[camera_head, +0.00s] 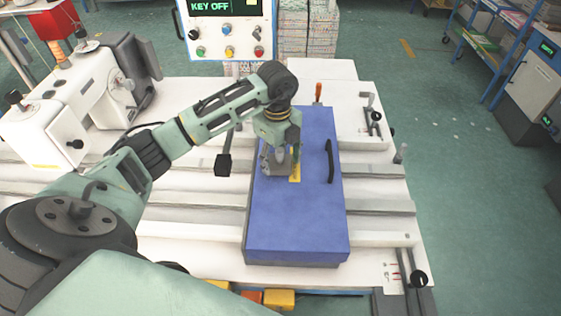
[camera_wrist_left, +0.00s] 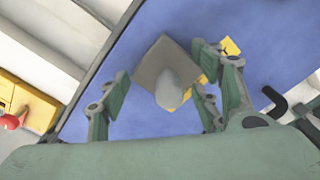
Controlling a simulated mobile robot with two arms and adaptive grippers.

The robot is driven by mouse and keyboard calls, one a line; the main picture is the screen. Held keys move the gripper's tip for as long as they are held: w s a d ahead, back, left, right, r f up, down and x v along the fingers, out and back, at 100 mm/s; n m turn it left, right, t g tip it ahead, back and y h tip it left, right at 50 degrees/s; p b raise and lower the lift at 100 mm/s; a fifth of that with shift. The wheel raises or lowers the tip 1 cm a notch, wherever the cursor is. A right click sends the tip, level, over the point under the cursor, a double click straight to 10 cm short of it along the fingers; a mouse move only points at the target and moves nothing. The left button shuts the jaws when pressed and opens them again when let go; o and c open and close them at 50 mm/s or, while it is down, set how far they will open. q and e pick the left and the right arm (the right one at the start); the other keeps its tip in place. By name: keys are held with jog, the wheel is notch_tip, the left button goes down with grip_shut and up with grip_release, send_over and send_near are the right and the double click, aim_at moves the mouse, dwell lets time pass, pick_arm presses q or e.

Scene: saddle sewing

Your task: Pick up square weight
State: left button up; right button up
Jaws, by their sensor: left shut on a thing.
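The square weight (camera_wrist_left: 155,62) is a grey square block with a rounded knob on top. It shows between the fingers of my left gripper (camera_wrist_left: 165,92) in the left wrist view. In the head view my left gripper (camera_head: 279,160) reaches down over the blue box (camera_head: 295,225) and is shut on the weight, which its fingers partly hide. The weight is at the upper half of the box's top, beside a yellow label (camera_head: 295,172). I cannot tell whether it touches the box top. My right gripper is not in view.
The blue box has a black handle (camera_head: 330,160) and lies on a white slotted table (camera_head: 385,190). A white machine (camera_head: 65,105) stands at the left. A control panel (camera_head: 228,28) stands behind. Blue shelves (camera_head: 500,30) are at the right, with clear floor before them.

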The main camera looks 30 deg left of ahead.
pick_arm(q)
jog(key=c, duration=0.7)
jog(key=shift+c, duration=0.5)
jog(key=shift+r, duration=0.1)
